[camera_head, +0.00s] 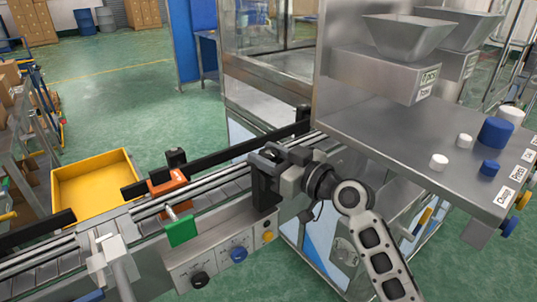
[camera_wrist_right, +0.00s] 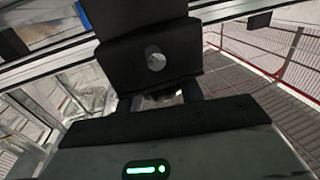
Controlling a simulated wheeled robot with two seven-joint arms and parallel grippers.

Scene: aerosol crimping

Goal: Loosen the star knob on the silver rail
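My right gripper (camera_head: 265,178) reaches in from the lower right to the front side of the conveyor, close against the silver rail (camera_head: 215,183). Dark parts at its tip overlap the rail edge, and I cannot separate fingers from fixture there. In the right wrist view, a black block with a round silver pin (camera_wrist_right: 155,61) sits just beyond the gripper body (camera_wrist_right: 150,145), which has a green light. The finger gap is hidden, so I cannot tell whether it is open or shut. I cannot make out a star knob clearly. My left gripper is not identifiable in view.
A panel with knobs (camera_head: 220,258) is below. A grey bracket (camera_head: 110,258) is lower left. A steel shelf (camera_head: 400,140) overhangs right; a yellow bin (camera_head: 93,180) lies behind.

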